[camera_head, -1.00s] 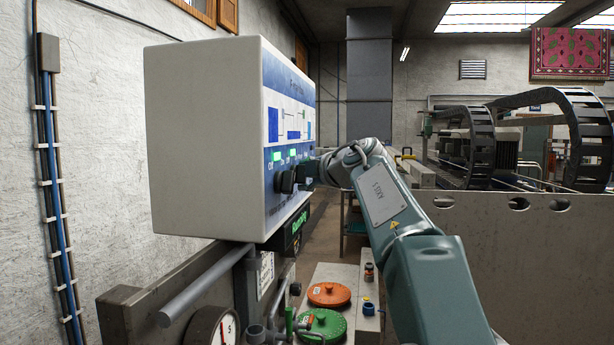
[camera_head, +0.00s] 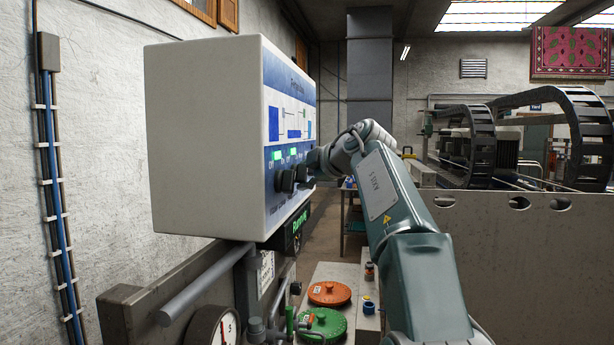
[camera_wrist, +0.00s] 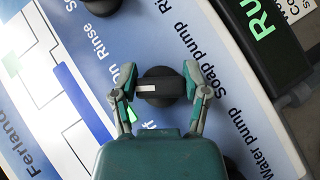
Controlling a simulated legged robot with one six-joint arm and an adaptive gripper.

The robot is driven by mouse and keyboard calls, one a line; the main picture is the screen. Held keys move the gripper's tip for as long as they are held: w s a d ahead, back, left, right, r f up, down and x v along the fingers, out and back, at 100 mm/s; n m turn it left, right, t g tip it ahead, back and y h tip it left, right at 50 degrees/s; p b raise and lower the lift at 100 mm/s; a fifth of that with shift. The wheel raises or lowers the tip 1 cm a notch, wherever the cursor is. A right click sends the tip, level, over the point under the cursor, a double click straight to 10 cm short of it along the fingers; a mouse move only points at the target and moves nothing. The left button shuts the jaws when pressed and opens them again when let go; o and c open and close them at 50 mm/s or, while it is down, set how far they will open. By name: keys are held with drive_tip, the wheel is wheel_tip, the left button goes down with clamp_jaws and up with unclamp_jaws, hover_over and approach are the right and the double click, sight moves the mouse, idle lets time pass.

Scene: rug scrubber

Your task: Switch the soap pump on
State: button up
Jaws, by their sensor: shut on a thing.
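The black knob (camera_wrist: 160,80) sits on the white and blue control panel, next to the printed words "Soap pump" (camera_wrist: 190,38) in the wrist view. My gripper (camera_wrist: 160,88) is shut on this knob, one finger on each side. The knob's pale mark points left in that picture. In the head view, my gripper (camera_head: 315,162) is at the right end of the knob row on the white control box (camera_head: 205,140). My arm and other knobs partly hide the held knob there.
Another black knob (camera_head: 286,181) stands close by on the panel. A green-lettered display (camera_head: 300,224) hangs below the box. Orange (camera_head: 329,292) and green (camera_head: 325,322) lids lie lower down. A grey wall (camera_head: 515,255) stands right of my arm.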

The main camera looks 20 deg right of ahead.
drive_tip(key=o, duration=0.9)
drive_tip(key=shift+w+a+f, duration=0.1)
drive_tip(key=shift+a+f, duration=0.05)
drive_tip(key=shift+f, duration=0.1)
drive_tip(key=shift+c, duration=0.2)
drive_tip(key=o, duration=0.3)
drive_tip(key=shift+a, duration=0.1)
drive_tip(key=shift+r, duration=0.1)
drive_tip(key=shift+s+d+r, duration=0.25)
drive_tip(key=shift+s+r, duration=0.05)
drive_tip(key=shift+s, duration=0.1)
drive_tip(key=v, duration=1)
drive_tip(key=shift+s, duration=0.4)
drive_tip(key=shift+r, duration=0.15)
drive_tip(key=v, duration=0.9)
